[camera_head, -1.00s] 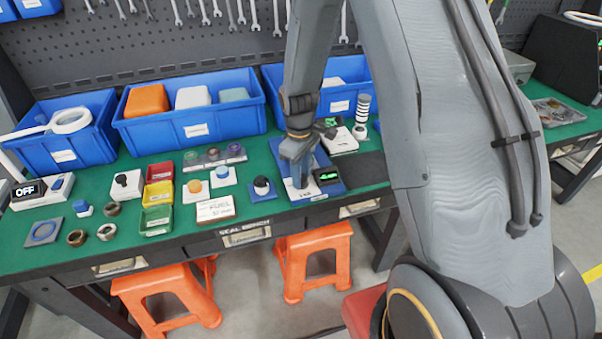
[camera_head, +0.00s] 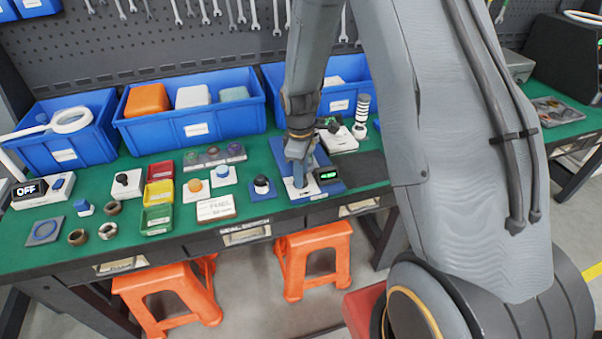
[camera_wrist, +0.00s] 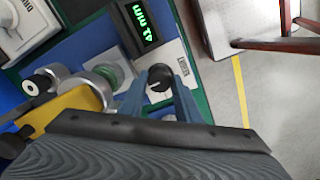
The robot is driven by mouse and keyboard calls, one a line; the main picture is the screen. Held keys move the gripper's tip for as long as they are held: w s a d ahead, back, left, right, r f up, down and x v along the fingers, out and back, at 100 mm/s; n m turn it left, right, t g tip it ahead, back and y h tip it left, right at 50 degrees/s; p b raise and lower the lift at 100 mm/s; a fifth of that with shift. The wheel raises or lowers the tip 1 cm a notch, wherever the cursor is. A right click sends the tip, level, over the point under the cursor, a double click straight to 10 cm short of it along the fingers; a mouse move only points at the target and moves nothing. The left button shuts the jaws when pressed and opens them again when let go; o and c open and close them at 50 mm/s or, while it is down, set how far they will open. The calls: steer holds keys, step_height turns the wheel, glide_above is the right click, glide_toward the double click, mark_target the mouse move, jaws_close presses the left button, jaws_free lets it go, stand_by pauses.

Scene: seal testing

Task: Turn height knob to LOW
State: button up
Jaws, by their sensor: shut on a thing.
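The height knob (camera_wrist: 159,83) is a small round black dial with a white pointer mark, on a light panel of the blue fixture (camera_head: 334,188). My gripper (camera_wrist: 158,91) has its two blue fingers on either side of the knob, closed on it. In the head view my gripper (camera_head: 299,182) points down at the fixture and hides the knob. A black display (camera_wrist: 145,24) with green digits and "mm" sits beside the knob. It also shows in the head view (camera_head: 327,175). The LOW mark cannot be read.
Metal cylinders (camera_wrist: 103,80) and a yellow part (camera_wrist: 80,108) stand close to the fingers in the wrist view. Blue bins (camera_head: 190,120) line the back.

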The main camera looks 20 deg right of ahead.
steer(key=o, duration=1.1)
steer(key=shift+c, duration=0.2)
